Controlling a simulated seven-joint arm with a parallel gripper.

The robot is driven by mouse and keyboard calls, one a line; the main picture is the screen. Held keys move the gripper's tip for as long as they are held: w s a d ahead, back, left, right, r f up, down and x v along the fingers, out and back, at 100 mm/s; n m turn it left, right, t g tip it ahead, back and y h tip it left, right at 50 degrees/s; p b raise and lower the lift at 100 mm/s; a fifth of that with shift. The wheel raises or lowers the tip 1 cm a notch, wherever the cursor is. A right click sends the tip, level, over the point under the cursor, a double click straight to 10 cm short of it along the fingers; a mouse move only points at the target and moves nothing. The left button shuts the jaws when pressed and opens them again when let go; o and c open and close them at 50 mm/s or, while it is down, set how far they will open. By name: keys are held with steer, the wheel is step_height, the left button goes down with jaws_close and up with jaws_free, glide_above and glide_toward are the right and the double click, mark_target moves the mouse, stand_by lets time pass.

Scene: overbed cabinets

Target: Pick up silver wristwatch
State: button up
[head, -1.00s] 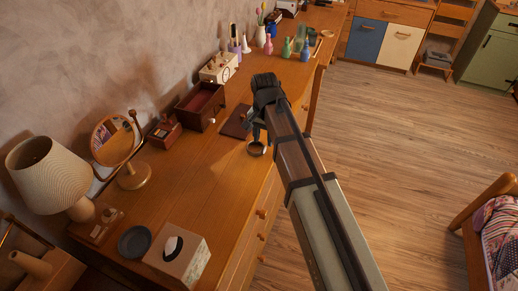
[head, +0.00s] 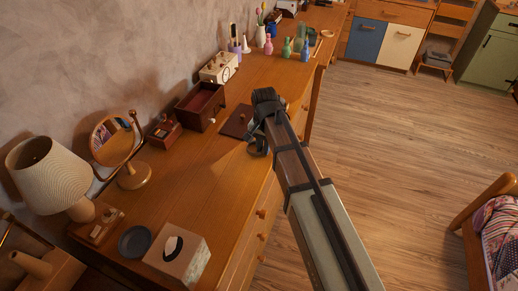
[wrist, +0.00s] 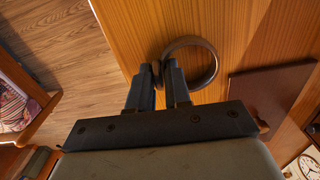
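The wristwatch is a dark, greyish-brown closed ring in the wrist view (wrist: 214,66), at the right front edge of the wooden dresser top. Its silver colour does not show in this light. My gripper (wrist: 158,68) points down at its left side. One finger is inside the ring and the other outside, with the band in the narrow gap between the tips. The fingers look closed on the band. In the head view my gripper (head: 257,145) is at the dresser edge and largely hides the watch.
A flat dark-red board (head: 236,122) lies close behind the watch. An open dark box (head: 203,106), a white clock (head: 219,67) and a round mirror (head: 115,140) stand along the wall. A tissue box (head: 178,255) is at the near end. The dresser middle is clear.

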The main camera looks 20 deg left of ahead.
jaws_close()
